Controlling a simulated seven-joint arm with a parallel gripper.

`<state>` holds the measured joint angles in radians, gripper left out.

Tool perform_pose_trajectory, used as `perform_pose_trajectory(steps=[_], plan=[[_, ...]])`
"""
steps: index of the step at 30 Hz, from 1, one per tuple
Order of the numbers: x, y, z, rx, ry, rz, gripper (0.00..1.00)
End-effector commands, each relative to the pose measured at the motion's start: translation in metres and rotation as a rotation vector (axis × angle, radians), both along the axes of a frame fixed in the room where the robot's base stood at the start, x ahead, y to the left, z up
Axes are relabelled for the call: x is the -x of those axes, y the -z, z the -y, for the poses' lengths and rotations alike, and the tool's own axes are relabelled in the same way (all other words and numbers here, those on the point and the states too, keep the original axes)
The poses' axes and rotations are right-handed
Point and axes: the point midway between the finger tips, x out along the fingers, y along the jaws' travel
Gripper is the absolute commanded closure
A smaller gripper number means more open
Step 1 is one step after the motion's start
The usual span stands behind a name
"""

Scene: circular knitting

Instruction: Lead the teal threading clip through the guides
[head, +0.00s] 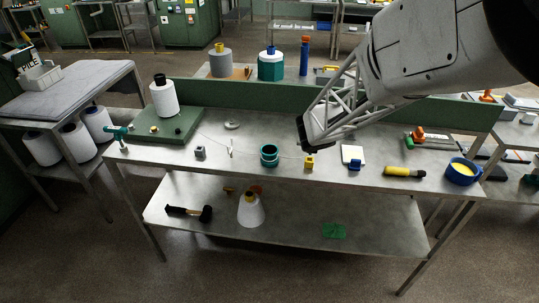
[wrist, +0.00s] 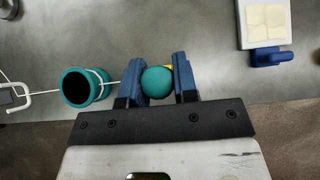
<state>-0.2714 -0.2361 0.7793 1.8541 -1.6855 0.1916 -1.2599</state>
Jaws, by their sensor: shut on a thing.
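My gripper (wrist: 158,72) is shut on the teal threading clip (wrist: 157,82), whose round end shows between the blue fingers in the wrist view. In the head view my gripper (head: 304,140) is low over the bench, and I cannot make out the clip there. A white thread (wrist: 112,84) runs left from the clip to the teal ring guide (wrist: 83,88), which also shows in the head view (head: 269,156). The thread continues to the white wire guide (wrist: 14,98), left of the ring. A yellow block (head: 309,161) stands just beside my gripper; a grey block (head: 200,152) stands farther left.
The white yarn cone (head: 164,98) stands on a green board (head: 160,127) at the back left. A green panel (head: 260,112) edges the bench's back.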

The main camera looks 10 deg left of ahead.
Motion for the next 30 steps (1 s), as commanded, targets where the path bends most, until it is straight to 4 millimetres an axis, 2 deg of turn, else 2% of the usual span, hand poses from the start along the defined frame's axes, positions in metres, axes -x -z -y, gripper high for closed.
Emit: perform_pose_trajectory(steps=[30], plan=[[0.000, 0.011, 0.000, 0.000, 0.000, 0.001, 0.90]])
